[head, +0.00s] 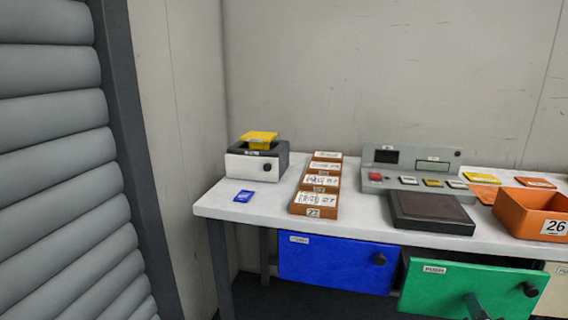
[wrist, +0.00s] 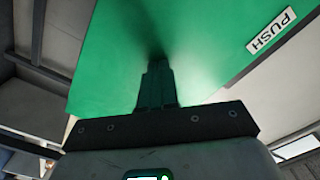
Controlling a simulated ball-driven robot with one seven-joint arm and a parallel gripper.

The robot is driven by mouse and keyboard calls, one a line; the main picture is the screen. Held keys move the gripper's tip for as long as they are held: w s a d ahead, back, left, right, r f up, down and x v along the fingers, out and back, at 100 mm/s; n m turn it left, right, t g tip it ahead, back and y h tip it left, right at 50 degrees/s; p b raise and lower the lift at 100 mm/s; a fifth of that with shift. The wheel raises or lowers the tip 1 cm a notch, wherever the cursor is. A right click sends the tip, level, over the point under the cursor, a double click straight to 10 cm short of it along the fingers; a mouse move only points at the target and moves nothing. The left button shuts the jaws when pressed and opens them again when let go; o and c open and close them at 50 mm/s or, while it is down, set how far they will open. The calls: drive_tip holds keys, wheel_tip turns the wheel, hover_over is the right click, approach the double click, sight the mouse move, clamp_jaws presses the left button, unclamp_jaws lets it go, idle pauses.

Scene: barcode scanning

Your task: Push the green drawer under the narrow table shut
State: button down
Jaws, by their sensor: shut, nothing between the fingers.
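The green drawer (head: 450,290) hangs under the white narrow table at the lower right in the head view. It has a label and a dark round knob, and stands out in front of the blue drawer's face. My gripper (head: 476,306) is in front of the green drawer at the bottom edge of the head view. In the wrist view the green front (wrist: 120,55) fills much of the picture, with a "PUSH" label at upper right. My gripper (wrist: 158,70) is shut and empty, its fingertips at or very near the green front; contact cannot be told for certain.
A blue drawer (head: 335,264) with a dark knob is left of the green one. On the table (head: 260,210) are a scanner console (head: 410,165), a dark pad (head: 430,208), an orange bin (head: 530,210), brown boxes (head: 318,205) and a blue card (head: 243,196). A grey shutter (head: 50,170) stands at left.

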sight(467, 290)
drive_tip(key=shift+b+x, duration=0.4)
drive_tip(key=shift+x, duration=0.55)
drive_tip(key=shift+w+d, duration=0.1)
drive_tip(key=shift+w, duration=0.2)
drive_tip(key=shift+w+d+b, duration=0.2)
drive_tip(key=shift+w+b, duration=0.35)
drive_tip(key=shift+w, duration=0.1)
drive_tip(key=shift+w+d, duration=0.1)
drive_tip(key=shift+w, duration=0.4)
drive_tip(key=shift+s, duration=0.6)
drive_tip(key=p+v, duration=0.5)
drive_tip(key=v, duration=0.7)
